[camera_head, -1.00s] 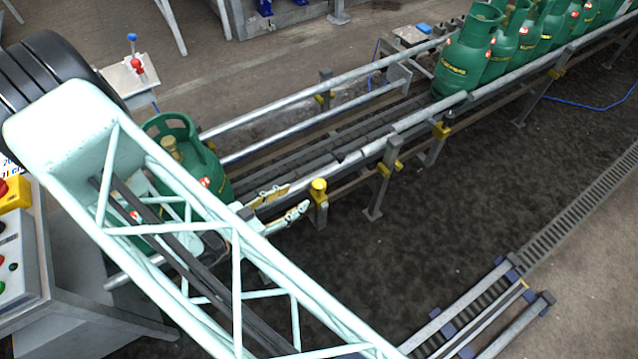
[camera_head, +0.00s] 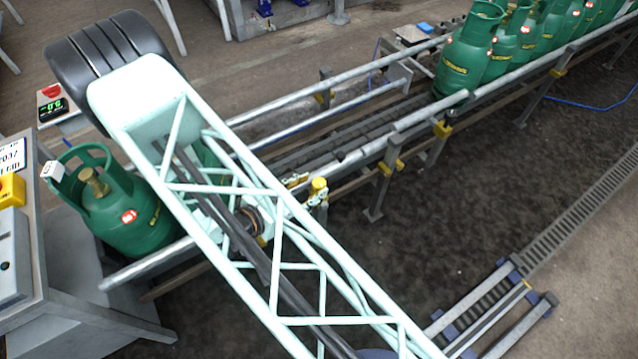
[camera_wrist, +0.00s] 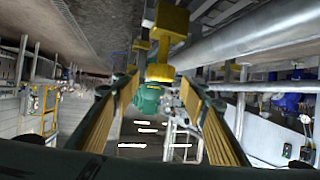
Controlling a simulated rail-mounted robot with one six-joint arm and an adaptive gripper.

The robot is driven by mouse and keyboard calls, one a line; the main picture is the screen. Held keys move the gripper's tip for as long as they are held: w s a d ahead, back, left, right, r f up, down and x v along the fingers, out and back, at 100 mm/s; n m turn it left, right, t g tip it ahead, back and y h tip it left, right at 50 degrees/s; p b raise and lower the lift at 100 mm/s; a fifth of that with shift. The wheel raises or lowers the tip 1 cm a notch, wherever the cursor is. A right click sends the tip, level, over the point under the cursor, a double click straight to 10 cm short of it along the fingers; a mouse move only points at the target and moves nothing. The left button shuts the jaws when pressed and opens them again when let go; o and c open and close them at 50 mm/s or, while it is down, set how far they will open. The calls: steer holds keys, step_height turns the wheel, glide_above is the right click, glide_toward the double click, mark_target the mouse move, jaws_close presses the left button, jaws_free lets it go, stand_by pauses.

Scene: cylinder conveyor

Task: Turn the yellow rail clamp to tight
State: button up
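The yellow rail clamp (camera_head: 319,186) sits on the near rail of the conveyor, at a support post. Its round yellow knob shows just past my gripper in the head view. In the wrist view, the yellow clamp (camera_wrist: 168,38) is at top centre, with its rounded end by the gap between my fingertips. My gripper (camera_head: 308,194) is at the clamp, partly hidden by my arm. In the wrist view, my gripper (camera_wrist: 158,80) has its two yellow-padded fingers apart, with nothing held. I cannot tell whether a finger touches the clamp.
A green cylinder (camera_head: 140,215) stands at the conveyor's left end; another is mostly hidden behind my arm. Several green cylinders (camera_head: 470,55) line the far right. The near rail (camera_head: 360,155) runs beside my gripper. A control panel (camera_head: 15,220) is at left.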

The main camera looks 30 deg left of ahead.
mark_target(318, 183)
steer(key=shift+b+x, duration=0.4)
steer(key=shift+x, duration=1.7)
steer(key=shift+c, duration=0.3)
steer(key=c, duration=0.8)
